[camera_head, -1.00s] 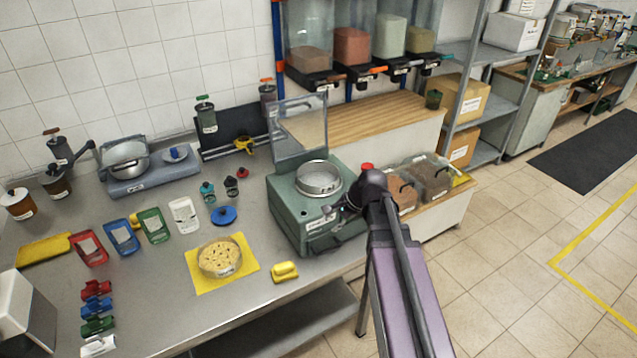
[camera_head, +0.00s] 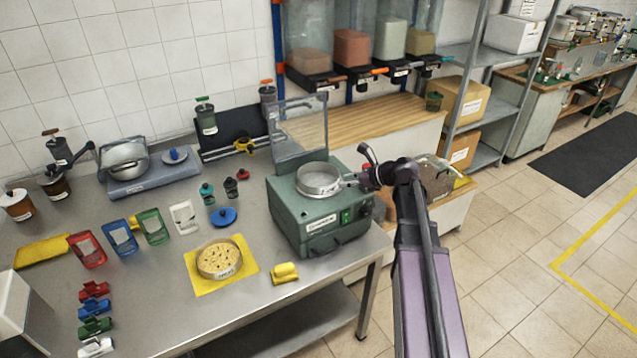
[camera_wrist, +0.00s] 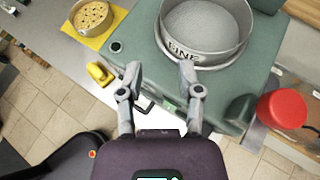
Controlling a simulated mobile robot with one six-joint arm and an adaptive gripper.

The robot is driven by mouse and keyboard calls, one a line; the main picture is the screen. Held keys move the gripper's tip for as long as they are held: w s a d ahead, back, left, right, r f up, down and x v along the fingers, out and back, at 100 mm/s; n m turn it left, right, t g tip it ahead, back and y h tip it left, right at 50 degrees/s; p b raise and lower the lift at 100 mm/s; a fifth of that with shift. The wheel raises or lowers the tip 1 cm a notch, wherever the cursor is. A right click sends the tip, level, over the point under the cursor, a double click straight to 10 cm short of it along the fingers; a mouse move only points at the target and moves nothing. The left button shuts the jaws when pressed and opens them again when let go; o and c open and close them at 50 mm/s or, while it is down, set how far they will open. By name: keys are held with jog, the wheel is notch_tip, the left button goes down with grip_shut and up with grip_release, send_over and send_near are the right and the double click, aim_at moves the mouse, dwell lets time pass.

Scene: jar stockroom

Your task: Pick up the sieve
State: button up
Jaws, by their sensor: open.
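A round metal sieve (camera_head: 318,180) sits on top of the green machine (camera_head: 300,222). It also shows in the wrist view (camera_wrist: 203,28), with a FINE label on its side. A second round sieve-like piece, yellowish with dark spots (camera_head: 219,260), lies on a yellow mat (camera_head: 200,284); it is at the top left of the wrist view (camera_wrist: 92,16). My gripper (camera_head: 350,181) is open and empty just right of the metal sieve. In the wrist view my gripper's two fingers (camera_wrist: 160,76) are spread apart, below the sieve's near rim. I cannot tell whether they touch it.
A clear lid (camera_head: 300,128) stands raised behind the sieve. A yellow block (camera_head: 285,272) lies on the bench in front of the machine. A red-capped item (camera_wrist: 282,110) is right of my gripper in the wrist view.

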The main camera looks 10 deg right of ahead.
jog(key=b+x, duration=0.4)
jog(key=x, duration=0.3)
jog(key=shift+w+a+f, duration=0.15)
jog(key=shift+w+f, duration=0.05)
jog(key=shift+f, duration=0.1)
jog(key=shift+w+a+f, duration=0.1)
jog(key=shift+w+a, duration=0.15)
jog(key=shift+a, duration=0.15)
jog(key=shift+f, duration=0.1)
jog(key=b+x, duration=0.2)
jog(key=x, duration=0.2)
jog(key=shift+w+d+f, duration=0.15)
jog(key=shift+f, duration=0.05)
jog(key=shift+w+a+f+b, duration=0.15)
jog(key=shift+w+a+b, duration=0.15)
jog(key=shift+a+b, duration=0.1)
grip_shut()
